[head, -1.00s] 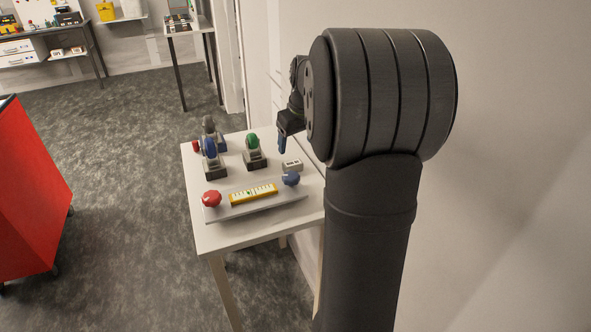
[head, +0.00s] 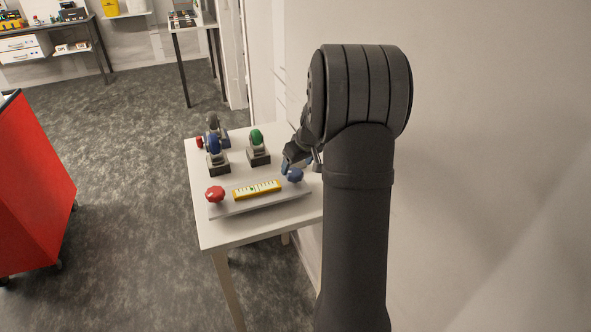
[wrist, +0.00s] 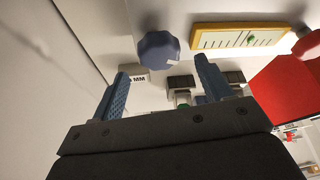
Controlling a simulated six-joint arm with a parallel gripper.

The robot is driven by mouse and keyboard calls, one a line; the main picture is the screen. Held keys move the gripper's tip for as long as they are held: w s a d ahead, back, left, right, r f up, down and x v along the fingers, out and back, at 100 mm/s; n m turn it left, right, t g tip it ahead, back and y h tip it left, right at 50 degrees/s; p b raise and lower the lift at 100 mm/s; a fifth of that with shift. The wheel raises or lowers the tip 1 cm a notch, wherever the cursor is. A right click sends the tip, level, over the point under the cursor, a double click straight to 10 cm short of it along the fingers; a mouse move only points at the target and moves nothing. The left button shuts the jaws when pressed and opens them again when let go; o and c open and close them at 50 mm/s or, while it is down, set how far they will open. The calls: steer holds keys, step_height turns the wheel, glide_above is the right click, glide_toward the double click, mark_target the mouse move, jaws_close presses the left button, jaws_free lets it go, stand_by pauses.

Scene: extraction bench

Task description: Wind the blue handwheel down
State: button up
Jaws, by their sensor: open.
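The blue handwheel (head: 295,175) is a faceted knob at the right end of a pale plate (head: 270,207) on the white table. In the wrist view the handwheel (wrist: 158,50) shows a small pale mark on its face. My gripper (head: 289,164) is just behind and above it in the head view, partly hidden by my arm. In the wrist view my gripper (wrist: 162,66) is open, and the handwheel shows beyond and between the blue fingertips. No contact can be made out.
Blue (head: 214,145) and green (head: 257,138) upright wheels on dark bases stand behind. A wall is close on the right; a red cabinet (head: 35,190) stands left. The table's front strip is clear.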

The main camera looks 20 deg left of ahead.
mark_target(294, 172)
steer(key=shift+x, duration=1.65)
steer(key=c, duration=1)
steer(key=m+t+h, duration=0.1)
steer(key=m, duration=0.2)
steer(key=shift+s+a+m, duration=0.1)
steer(key=shift+m, duration=0.3)
steer(key=m+t+h, duration=0.1)
steer(key=m, duration=0.2)
steer(key=shift+m, duration=0.3)
steer(key=m+h, duration=0.1)
steer(key=m, duration=0.2)
steer(key=m+h, duration=0.1)
steer(key=m, duration=0.2)
steer(key=shift+a+m+h, duration=0.2)
steer(key=shift+m+h, duration=0.1)
